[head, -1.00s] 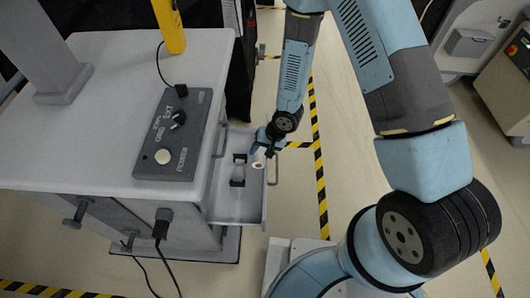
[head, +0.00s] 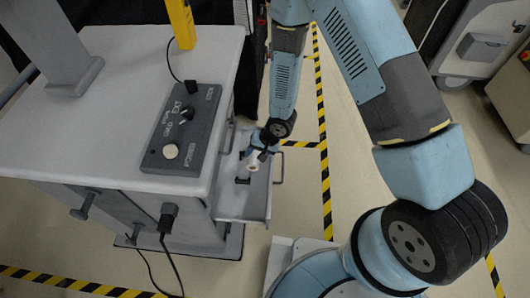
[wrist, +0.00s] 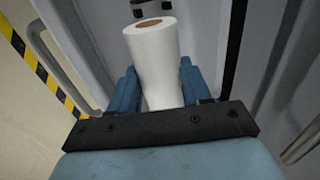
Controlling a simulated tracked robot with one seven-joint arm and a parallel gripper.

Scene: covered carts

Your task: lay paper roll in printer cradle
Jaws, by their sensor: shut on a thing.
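The white paper roll (head: 253,164) is in my gripper (head: 261,152), over the open drawer (head: 235,207) on the cart's right side. In the wrist view the roll (wrist: 153,55) stands out lengthwise between the two blue fingers of my gripper (wrist: 160,78), which are shut on it. Its brown core shows at the far end. The printer cradle (head: 243,181) shows as a small dark bracket on the drawer floor, just below the roll. The roll and arm hide the rest of it. I cannot tell whether the roll touches the cradle.
The grey cart top (head: 110,130) carries a dark control box (head: 181,128) with a knob and a yellow upright device (head: 181,22). The drawer's handle (head: 281,168) is at its right edge. Yellow-black floor tape (head: 324,170) runs to the right over open floor.

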